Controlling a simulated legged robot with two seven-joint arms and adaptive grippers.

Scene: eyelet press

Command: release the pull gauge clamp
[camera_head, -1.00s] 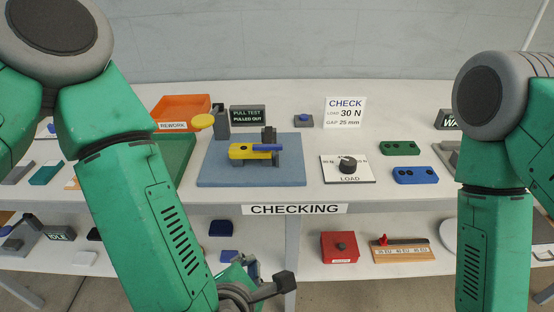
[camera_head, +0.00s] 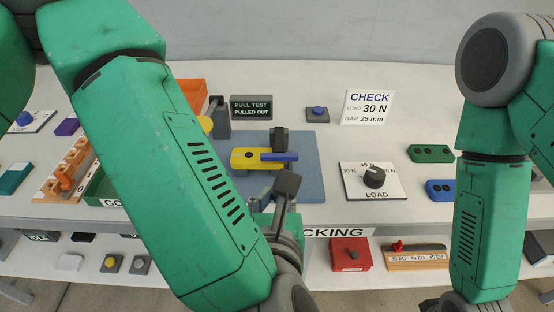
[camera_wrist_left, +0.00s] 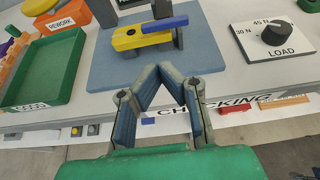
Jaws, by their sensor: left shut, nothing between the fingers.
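The pull gauge clamp shows as a yellow body (camera_head: 245,158) with a blue lever (camera_head: 280,157) lying across its right end, on a blue mat (camera_head: 310,180). In the left wrist view the yellow body (camera_wrist_left: 130,40) and blue lever (camera_wrist_left: 165,24) lie beyond the fingers, with a dark post behind. My left gripper (camera_wrist_left: 165,74) is shut and empty, just in front of the mat's near edge and apart from the clamp. In the head view it is partly hidden by my own wrist parts. My right arm hangs at the right; its gripper is out of view.
A PULL TEST sign (camera_head: 251,108) reads PULLED OUT behind the mat. A LOAD dial (camera_head: 375,177) stands right of it, near the CHECK card (camera_head: 367,106). A green tray (camera_wrist_left: 45,75) and orange REWORK bin (camera_wrist_left: 62,20) lie left.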

